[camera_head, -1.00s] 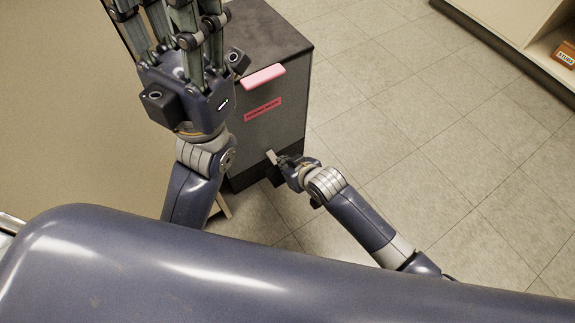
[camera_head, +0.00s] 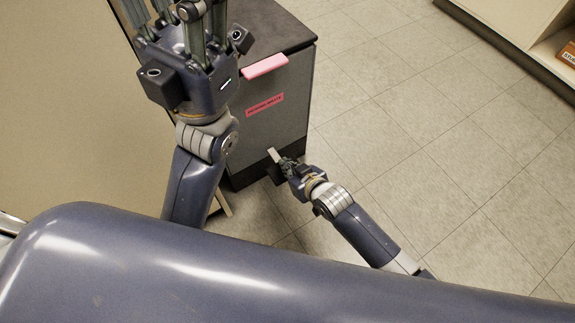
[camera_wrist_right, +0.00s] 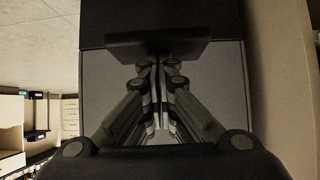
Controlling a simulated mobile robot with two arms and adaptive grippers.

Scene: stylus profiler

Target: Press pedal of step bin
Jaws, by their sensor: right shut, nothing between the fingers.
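A beige panel (camera_head: 75,110) stands to the left of the bin. Tiled floor (camera_head: 430,170) is clear to the right. An open shelf (camera_head: 530,35) with an orange box (camera_head: 568,54) stands at the upper right.

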